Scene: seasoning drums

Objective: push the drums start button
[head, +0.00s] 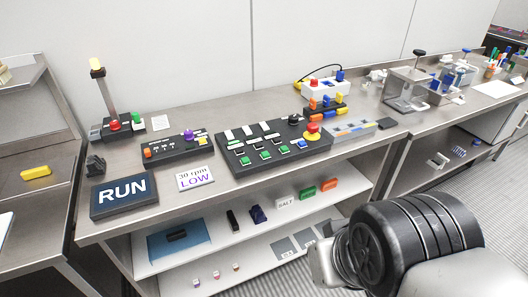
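A black control panel (272,163) lies on the metal bench in the middle of the head view. Along its front edge are green buttons, among them a left one (245,161), a middle one (265,155) and a right one (283,149), with a blue button (302,144) beside them. Behind them are white labels, too small to read, so I cannot tell which button starts the drums. A black knob (294,119) and a red mushroom button (312,128) on yellow are at the right end. My arm shows at lower right, apart from the panel; my gripper's fingers are not visible.
A smaller panel (174,149) with a purple knob, a RUN display (124,192) and a "30 rpm LOW" sign (195,178) sit to the left. A stack light (106,88) stands behind. A white box (325,89) stands behind right. Shelves lie below the bench.

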